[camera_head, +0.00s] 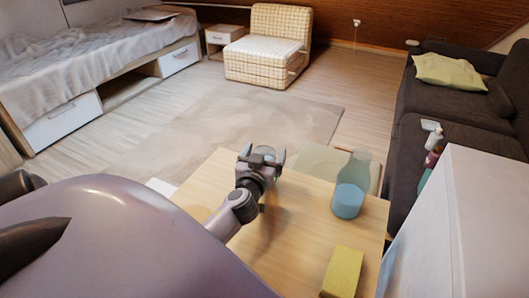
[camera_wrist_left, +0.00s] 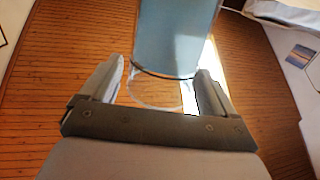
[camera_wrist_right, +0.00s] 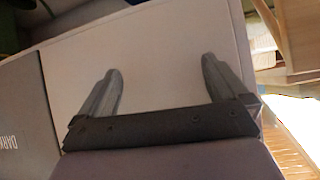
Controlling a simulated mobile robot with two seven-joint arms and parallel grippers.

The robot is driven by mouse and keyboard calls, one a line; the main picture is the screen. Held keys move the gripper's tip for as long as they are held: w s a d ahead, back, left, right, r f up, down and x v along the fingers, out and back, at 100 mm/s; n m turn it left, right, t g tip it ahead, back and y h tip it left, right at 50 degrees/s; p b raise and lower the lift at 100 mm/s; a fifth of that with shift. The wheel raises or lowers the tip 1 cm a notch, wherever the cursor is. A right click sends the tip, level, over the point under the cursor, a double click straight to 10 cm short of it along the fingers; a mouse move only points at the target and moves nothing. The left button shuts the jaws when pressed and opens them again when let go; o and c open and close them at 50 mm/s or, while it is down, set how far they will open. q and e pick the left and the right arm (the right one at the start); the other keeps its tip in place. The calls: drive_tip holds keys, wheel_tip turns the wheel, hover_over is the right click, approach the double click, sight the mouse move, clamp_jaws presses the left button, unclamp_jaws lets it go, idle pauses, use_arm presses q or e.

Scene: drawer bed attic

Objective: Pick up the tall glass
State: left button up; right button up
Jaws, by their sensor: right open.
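In the left wrist view the glass (camera_wrist_left: 175,40) looks bluish with a dark ring and a clear round end. The fingers of my left gripper (camera_wrist_left: 160,80) are on either side of it, shut on it with little space at the sides. My right gripper (camera_wrist_right: 162,80) is open and empty in the right wrist view, before a pale flat surface.
A bottle with blue liquid (camera_head: 348,195) stands on the wooden table (camera_head: 302,230), right of my left gripper. A yellow block (camera_head: 342,272) lies nearer. A chair (camera_head: 325,165) is against the far edge. A white cabinet (camera_head: 470,225) borders the right; a dark sofa (camera_head: 460,105) lies beyond.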

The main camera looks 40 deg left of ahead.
use_arm(q)
drive_tip(key=c, duration=0.9)
drive_tip(key=shift+o, duration=0.2)
wheel_tip(320, 180, up, 9)
drive_tip(key=p, duration=0.4)
wheel_tip(320, 180, up, 11)
drive_tip(key=p, duration=0.2)
drive_tip(key=shift+p, duration=0.3)
